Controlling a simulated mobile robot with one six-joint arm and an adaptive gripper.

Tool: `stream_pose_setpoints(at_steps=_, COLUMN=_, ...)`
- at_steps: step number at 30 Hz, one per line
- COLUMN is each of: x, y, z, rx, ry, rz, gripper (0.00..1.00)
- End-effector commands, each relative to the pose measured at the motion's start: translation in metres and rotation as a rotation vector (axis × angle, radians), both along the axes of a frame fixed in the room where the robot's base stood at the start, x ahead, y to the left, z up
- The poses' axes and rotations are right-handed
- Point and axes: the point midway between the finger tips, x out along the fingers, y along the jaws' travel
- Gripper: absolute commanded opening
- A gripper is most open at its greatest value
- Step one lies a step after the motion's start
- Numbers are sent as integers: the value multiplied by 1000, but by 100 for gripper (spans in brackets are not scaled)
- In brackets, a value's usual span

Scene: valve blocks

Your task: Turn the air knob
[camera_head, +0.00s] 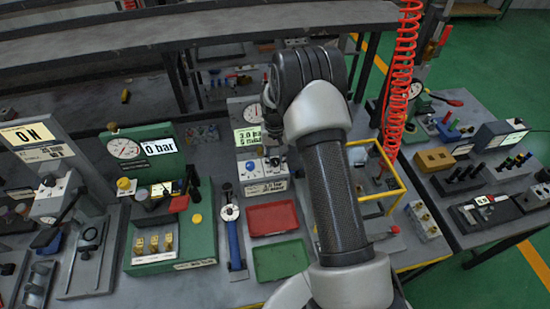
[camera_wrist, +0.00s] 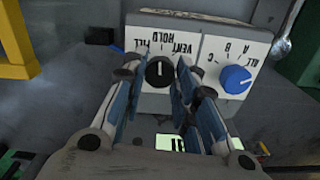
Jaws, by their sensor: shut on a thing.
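In the wrist view a white panel shows upside down, with a black knob (camera_wrist: 159,71) among the words FILL, HOLD and VENT. The knob's white pointer line stands about upright in the picture. My gripper (camera_wrist: 159,80) has its two fingers on either side of this knob and is shut on it. A blue knob (camera_wrist: 235,79) marked ALL, A, B, C is beside it, apart from the fingers. In the head view the panel's blue knob (camera_head: 250,165) shows below a lit display (camera_head: 247,137) reading about 3.0 bar. My arm hides part of the gripper there.
A red tray (camera_head: 272,219) and a green tray (camera_head: 281,262) lie in front of the panel. A yellow frame (camera_head: 398,165) stands to the right, near a hanging red coiled hose (camera_head: 401,75). A green gauge unit (camera_head: 141,150) reading 0 bar stands left.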

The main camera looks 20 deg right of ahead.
Motion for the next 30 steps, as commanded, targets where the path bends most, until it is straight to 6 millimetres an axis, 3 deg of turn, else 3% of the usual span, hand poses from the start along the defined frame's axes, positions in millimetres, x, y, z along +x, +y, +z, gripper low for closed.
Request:
stream_pose_setpoints(at_steps=22, x=1, y=0, z=1, rx=0, ry=-4, rz=-94, gripper=3)
stream_pose_setpoints(at_steps=23, x=1, y=0, z=1, rx=0, ry=-4, rz=-94, gripper=28)
stream_pose_setpoints(at_steps=30, x=1, y=0, z=1, rx=-1, ry=-2, rz=-94, gripper=44)
